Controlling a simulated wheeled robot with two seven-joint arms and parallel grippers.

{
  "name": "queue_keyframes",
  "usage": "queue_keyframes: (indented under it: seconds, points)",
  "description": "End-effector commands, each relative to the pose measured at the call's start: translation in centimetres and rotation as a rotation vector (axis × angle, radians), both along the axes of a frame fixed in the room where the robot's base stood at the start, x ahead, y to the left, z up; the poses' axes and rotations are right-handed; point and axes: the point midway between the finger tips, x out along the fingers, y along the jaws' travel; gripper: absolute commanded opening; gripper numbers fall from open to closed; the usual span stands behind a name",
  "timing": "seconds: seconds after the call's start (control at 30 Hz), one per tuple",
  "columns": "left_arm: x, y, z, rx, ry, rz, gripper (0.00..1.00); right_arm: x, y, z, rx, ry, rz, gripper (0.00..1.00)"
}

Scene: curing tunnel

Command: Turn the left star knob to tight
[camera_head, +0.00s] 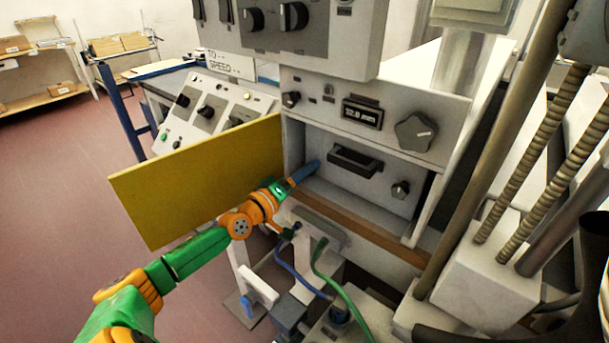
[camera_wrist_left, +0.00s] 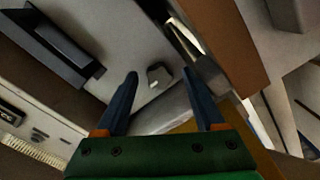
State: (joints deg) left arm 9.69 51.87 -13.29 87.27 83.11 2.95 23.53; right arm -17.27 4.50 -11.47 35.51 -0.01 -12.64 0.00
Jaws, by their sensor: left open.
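The opened bay holds a recessed grey panel (camera_head: 345,188) with a black slotted handle (camera_head: 352,160) and a dark star knob (camera_head: 401,189) at its right. The left star knob is not visible in the head view, where my left gripper (camera_head: 308,170) reaches into the bay's left side. In the left wrist view a small grey knob (camera_wrist_left: 158,75), seemingly the left one, stands on the panel beyond my open left gripper (camera_wrist_left: 168,82). It appears between the two blue fingers, apart from both, with nothing held. Its setting is too small to read. My right gripper is out of view.
A yellow door (camera_head: 200,180) stands open left of the bay, close to my left arm. A brown sill (camera_head: 360,232) runs along the bay's lower edge. A larger star knob (camera_head: 415,132) sits on the panel above. Blue and green hoses (camera_head: 325,270) hang below.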

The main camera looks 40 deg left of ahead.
Motion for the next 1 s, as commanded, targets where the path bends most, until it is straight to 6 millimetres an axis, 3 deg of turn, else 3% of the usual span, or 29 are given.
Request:
queue_keyframes:
  seconds: [0.27, 0.5, 0.53, 1.0]
  points:
    - [0.12, -0.01, -0.03, 0.0, 0.001, 0.0, 0.68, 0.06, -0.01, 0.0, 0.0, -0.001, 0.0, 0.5]
    - [0.1, 0.0, -0.02, 0.0, 0.001, 0.0, 0.03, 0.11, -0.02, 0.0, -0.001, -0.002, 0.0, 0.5]
    - [0.1, 0.0, -0.02, 0.0, 0.001, 0.0, 0.0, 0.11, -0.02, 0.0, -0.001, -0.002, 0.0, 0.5]
    - [0.1, 0.0, 0.04, 0.118, -0.008, 0.0, 0.0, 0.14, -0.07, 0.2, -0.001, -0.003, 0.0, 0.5]
